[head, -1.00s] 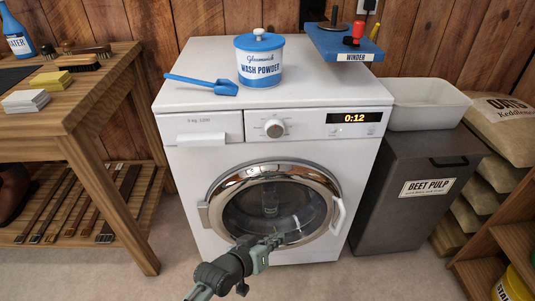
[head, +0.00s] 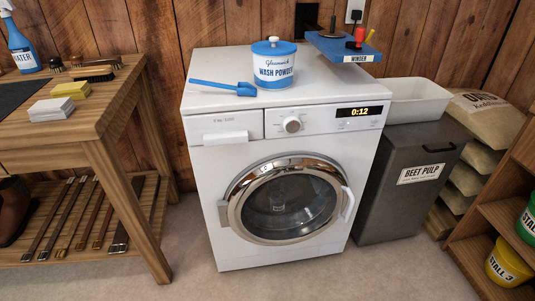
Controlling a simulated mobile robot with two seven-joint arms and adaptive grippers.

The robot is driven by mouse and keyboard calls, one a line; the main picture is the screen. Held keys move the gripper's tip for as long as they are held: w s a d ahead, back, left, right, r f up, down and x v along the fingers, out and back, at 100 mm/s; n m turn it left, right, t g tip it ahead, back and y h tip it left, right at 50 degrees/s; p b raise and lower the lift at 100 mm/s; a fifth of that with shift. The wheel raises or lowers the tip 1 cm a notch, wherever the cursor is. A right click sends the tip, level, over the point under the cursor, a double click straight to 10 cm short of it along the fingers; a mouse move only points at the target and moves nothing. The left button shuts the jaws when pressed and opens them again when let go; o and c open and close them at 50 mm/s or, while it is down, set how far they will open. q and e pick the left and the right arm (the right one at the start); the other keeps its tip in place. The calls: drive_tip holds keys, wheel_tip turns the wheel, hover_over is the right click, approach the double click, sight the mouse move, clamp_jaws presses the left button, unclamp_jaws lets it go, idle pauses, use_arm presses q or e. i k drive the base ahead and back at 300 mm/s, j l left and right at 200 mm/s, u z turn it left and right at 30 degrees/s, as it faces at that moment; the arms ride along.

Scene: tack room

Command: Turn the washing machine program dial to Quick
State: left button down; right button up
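The white washing machine (head: 230,170) stands upright in the middle of the head view with its round chrome-rimmed door (head: 232,218) shut. The program dial (head: 292,124) is a pale round knob on the front panel, between the drawer (head: 224,127) and the display (head: 360,112), which reads 0:12. The dial's markings are too small to read, so I cannot tell which program it points to. Neither of my grippers shows in the current view, and nothing is touching the dial.
A wash powder tub (head: 273,70) and a blue scoop (head: 225,88) sit on the machine top. A wooden bench (head: 95,122) stands left, a beet pulp bin (head: 400,205) and a shelf (head: 505,213) right. The floor in front (head: 300,283) is clear.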

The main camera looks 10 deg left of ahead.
sight(292, 125)
drive_tip(key=k+j+z, duration=0.1)
drive_tip(key=j, duration=0.35)
drive_tip(key=k+j, duration=0.3)
drive_tip(key=j, duration=0.15)
drive_tip(key=k+j+z, duration=0.15)
drive_tip(key=j, duration=0.35)
drive_tip(key=k+j+z, duration=0.1)
drive_tip(key=k+j, duration=0.25)
